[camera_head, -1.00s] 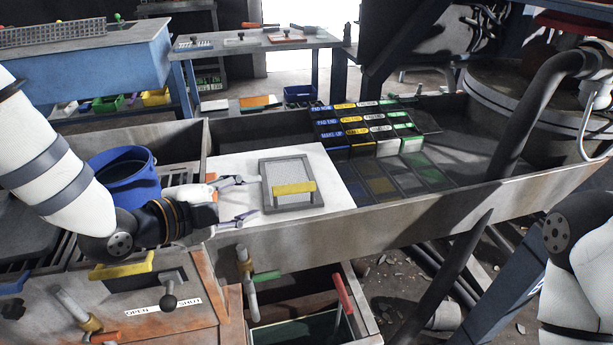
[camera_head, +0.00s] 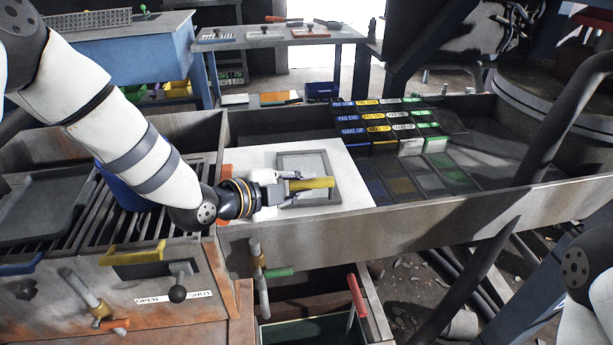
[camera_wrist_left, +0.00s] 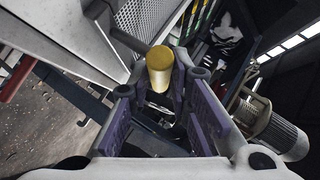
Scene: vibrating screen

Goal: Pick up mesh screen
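The mesh screen (camera_head: 305,164) is a grey-framed rectangle of fine mesh with a yellow bar handle (camera_head: 316,184). It lies on a white board (camera_head: 352,196) at the middle of the head view. My left gripper (camera_head: 293,187) reaches in from the left, its fingers on either side of the handle's near end. In the left wrist view the handle's round end (camera_wrist_left: 160,68) stands between the purple-padded fingertips, with the mesh at upper left. The fingers look open, with no clear grip. My right gripper is out of view; only part of that arm shows at right.
Labelled coloured bins (camera_head: 388,118) stand right of the board inside the long grey trough (camera_head: 430,222). A blue bucket (camera_head: 118,188) is partly behind my left arm. A front panel with a yellow handle (camera_head: 133,252) and levers is at lower left.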

